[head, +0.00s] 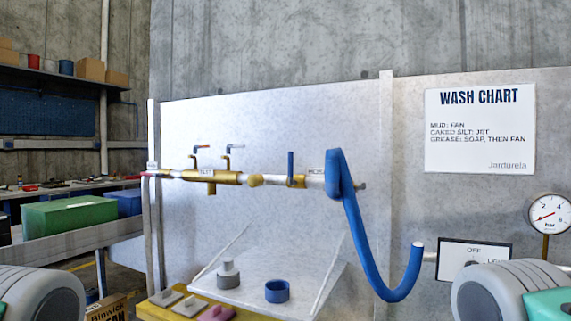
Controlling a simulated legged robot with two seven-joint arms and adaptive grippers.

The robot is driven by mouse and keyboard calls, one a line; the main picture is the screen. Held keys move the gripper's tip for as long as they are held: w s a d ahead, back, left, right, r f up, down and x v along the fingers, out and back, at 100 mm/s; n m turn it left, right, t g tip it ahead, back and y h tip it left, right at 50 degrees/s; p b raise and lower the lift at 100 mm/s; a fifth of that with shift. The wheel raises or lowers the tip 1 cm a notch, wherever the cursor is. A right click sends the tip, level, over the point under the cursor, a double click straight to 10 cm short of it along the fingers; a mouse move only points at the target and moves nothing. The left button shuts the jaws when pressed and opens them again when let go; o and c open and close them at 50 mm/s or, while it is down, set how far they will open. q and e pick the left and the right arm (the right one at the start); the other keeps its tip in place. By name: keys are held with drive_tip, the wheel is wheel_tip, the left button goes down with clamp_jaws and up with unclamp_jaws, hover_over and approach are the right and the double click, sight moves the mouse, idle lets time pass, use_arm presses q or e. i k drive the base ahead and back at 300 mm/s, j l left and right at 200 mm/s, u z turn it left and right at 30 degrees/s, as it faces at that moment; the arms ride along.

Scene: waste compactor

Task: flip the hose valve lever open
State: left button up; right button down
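A brass and white pipe runs level across the grey panel. An upright blue lever (291,168) stands on it, just left of a small white label (316,171) whose text is too small to read surely. I take this as the hose valve lever; it points up, across the pipe. A blue hose (369,245) hangs from the pipe's right end and curves up to a white end. Neither gripper is in view; only my arm links show at the lower corners.
Green (69,215) and blue bins are at left. Space before the pipe looks free.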

sight(291, 182)
drive_tip(key=i+j+z, duration=0.1)
drive_tip(key=j, duration=0.3)
drive_tip(key=i+j+z, duration=0.1)
drive_tip(key=j, duration=0.25)
drive_tip(key=i+j+z, duration=0.1)
drive_tip(key=i+j, duration=0.15)
drive_tip(key=j, duration=0.2)
drive_tip(key=i+j+z, duration=0.1)
drive_tip(key=j, duration=0.3)
